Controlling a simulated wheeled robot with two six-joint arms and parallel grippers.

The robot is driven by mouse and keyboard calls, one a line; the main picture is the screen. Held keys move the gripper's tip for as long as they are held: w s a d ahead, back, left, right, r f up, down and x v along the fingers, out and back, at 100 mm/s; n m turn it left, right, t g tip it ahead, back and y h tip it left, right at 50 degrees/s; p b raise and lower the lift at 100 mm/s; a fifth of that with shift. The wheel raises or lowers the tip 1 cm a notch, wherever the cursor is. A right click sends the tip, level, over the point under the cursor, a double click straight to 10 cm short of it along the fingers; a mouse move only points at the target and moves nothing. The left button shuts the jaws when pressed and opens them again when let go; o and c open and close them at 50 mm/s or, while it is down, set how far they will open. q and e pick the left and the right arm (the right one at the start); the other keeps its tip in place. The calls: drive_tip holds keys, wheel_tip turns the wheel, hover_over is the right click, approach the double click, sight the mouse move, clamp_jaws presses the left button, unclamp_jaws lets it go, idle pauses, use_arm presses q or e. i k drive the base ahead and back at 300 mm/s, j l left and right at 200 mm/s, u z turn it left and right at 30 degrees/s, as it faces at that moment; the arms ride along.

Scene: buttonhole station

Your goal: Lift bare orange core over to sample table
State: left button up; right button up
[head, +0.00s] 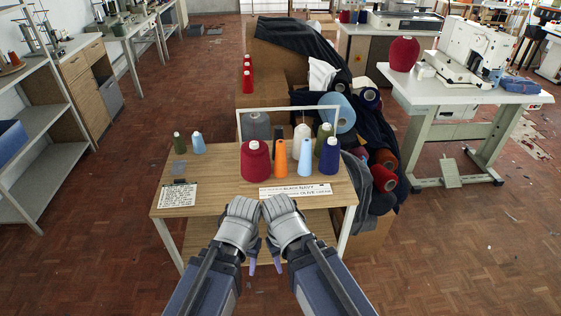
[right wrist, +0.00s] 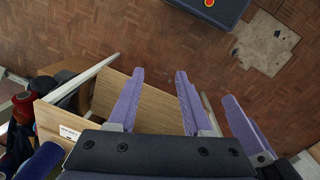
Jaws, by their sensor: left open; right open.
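The orange cone (head: 281,158), which I take as the orange core, stands upright on the wooden table (head: 218,160) in front of me. A big red cone (head: 255,162) is on its left and a light blue one (head: 305,158) on its right. My left gripper (head: 252,267) and right gripper (head: 278,264) hang side by side in front of the table's near edge, apart from the cones. The right wrist view shows the right gripper (right wrist: 159,72) open and empty. The left fingers are partly hidden behind the hand. I cannot tell which table is the sample table.
A navy cone (head: 329,155) and olive cone (head: 322,138) stand at the table's right. A label strip (head: 295,191) lies in front. A sewing-machine table (head: 458,94) stands right.

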sight(280, 170)
drive_tip(key=i+j, duration=0.15)
drive_tip(key=i, duration=0.25)
drive_tip(key=i+j, duration=0.2)
drive_tip(key=i, duration=0.2)
drive_tip(key=i+j, duration=0.15)
drive_tip(key=i, duration=0.3)
drive_tip(key=z, duration=0.05)
